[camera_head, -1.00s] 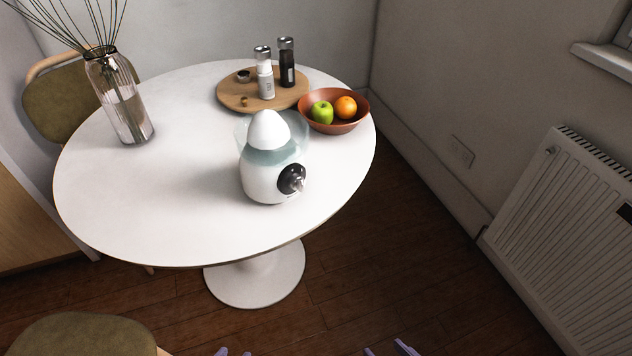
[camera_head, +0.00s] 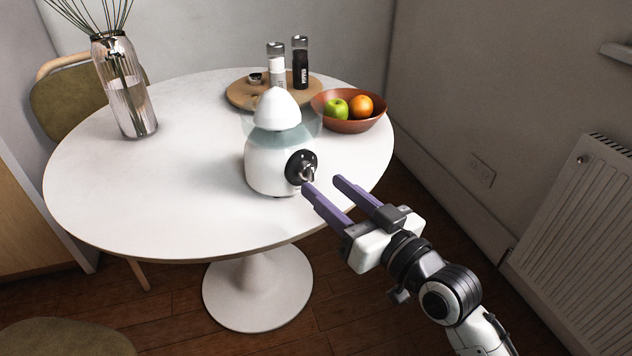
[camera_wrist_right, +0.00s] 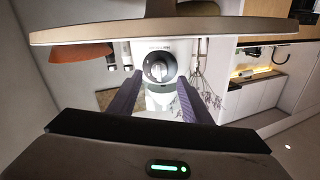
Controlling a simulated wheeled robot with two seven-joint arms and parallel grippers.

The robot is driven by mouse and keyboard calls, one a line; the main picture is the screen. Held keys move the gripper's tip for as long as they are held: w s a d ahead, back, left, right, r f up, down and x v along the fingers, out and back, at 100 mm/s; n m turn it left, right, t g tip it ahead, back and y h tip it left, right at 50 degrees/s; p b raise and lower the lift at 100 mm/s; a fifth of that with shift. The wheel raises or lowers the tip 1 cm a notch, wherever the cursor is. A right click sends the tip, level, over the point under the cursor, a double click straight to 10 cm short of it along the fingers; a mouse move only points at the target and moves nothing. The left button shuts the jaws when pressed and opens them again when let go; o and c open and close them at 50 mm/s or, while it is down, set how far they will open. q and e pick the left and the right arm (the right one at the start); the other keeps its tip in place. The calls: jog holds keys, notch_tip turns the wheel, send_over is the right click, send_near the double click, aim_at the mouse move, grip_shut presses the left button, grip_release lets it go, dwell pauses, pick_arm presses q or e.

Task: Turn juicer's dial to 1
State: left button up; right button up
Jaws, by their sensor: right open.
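The white juicer (camera_head: 268,165) stands upright on the round white table (camera_head: 130,205), near its right side. Its black round dial (camera_head: 301,167) with a metallic knob or spout faces right and towards me. My right gripper (camera_head: 322,184) is open, with its purple fingers pointing at the dial from the front right. One fingertip looks close to the dial; I cannot tell whether it touches. In the right wrist view the dial (camera_wrist_right: 159,68) shows between the two fingers (camera_wrist_right: 156,98), a little beyond them, and the picture is upside down. The dial's marks are too small to read. My left gripper is not in view.
A brown bowl (camera_head: 350,122) with a green apple and an orange stands behind the juicer to the right. A wooden board (camera_head: 240,97) with two shakers is at the back. A glass vase (camera_head: 128,90) stands at the left. The table's front left is clear.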

aim_at(312, 176)
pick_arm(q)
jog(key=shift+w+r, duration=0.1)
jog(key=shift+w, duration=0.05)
pick_arm(e)
jog(key=shift+x, duration=2.25)
jog(key=shift+c, duration=0.4)
